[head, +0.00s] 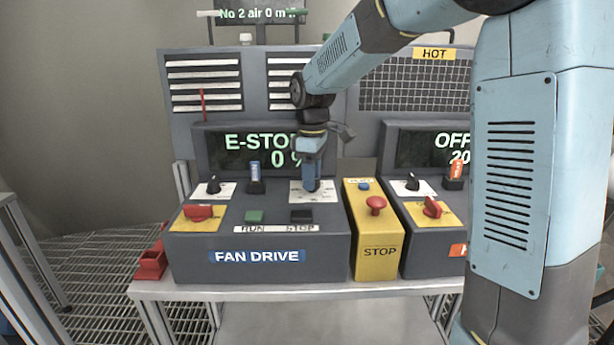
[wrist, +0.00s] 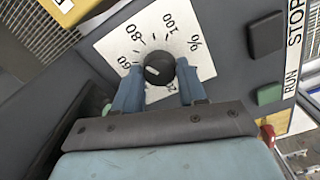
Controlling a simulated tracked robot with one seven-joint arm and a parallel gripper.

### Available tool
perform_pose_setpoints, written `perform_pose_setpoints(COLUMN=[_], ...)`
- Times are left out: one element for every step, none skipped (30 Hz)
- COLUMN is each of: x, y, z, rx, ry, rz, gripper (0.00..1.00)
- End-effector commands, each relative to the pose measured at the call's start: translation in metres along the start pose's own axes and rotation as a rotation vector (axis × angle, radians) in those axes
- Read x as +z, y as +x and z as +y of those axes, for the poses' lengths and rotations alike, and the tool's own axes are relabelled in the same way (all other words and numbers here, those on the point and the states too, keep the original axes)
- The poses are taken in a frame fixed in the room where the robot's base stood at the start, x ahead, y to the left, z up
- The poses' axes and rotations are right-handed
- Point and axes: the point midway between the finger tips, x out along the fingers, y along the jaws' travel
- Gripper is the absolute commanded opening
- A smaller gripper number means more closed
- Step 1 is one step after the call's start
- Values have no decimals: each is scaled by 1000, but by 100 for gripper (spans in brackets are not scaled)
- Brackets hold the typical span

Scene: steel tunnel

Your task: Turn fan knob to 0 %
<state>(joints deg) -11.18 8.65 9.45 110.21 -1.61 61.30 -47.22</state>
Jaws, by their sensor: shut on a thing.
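The fan knob (wrist: 159,68) is a round black knob with a white mark, on a white dial plate (wrist: 108,46) marked 60, 80, 100 and %. The white mark appears to lie on the side towards 60; the lower numbers are mostly hidden by my fingers. My gripper (wrist: 157,77) has one finger on each side of the knob and is shut on it. In the head view my gripper (head: 312,178) points down onto the FAN DRIVE console (head: 190,250), hiding the knob. The console display (head: 232,150) reads E-STOP and 0 %, partly covered by my arm.
A green RUN button (head: 254,216) and a dark STOP button (head: 301,215) sit in front of my gripper. A yellow STOP box (head: 379,262) with a red mushroom button (head: 376,204) stands close at right. A red handle (head: 198,212) and small black knob (head: 213,184) are at left.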

Motion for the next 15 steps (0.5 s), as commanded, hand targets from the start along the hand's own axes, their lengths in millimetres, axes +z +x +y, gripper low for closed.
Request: perform_pose_setpoints(x=[0,0,0,0,0,0,0,0,0,0,0,0,0,0,0], y=[-2,-2,-2,-2,-2,-2,-2,-2,-2,-2,-2,-2,-2,-2,-2], z=[2,2,2,2,2,2,2,2,2,2,2,2,2,1,1], rx=[7,7,7,7,7,7,7,7,7,7,7,7,7,7,7], ry=[-40,-68,-107,-135,-164,-202,-230,-258,-296,-325,-353,-391,-420,-448,-486], rz=[4,4,4,4,4,4,4,4,4,4,4,3,3,3,3], gripper=[11,11,11,11,11,11,11,11,11,11,11,11,11,11,11])
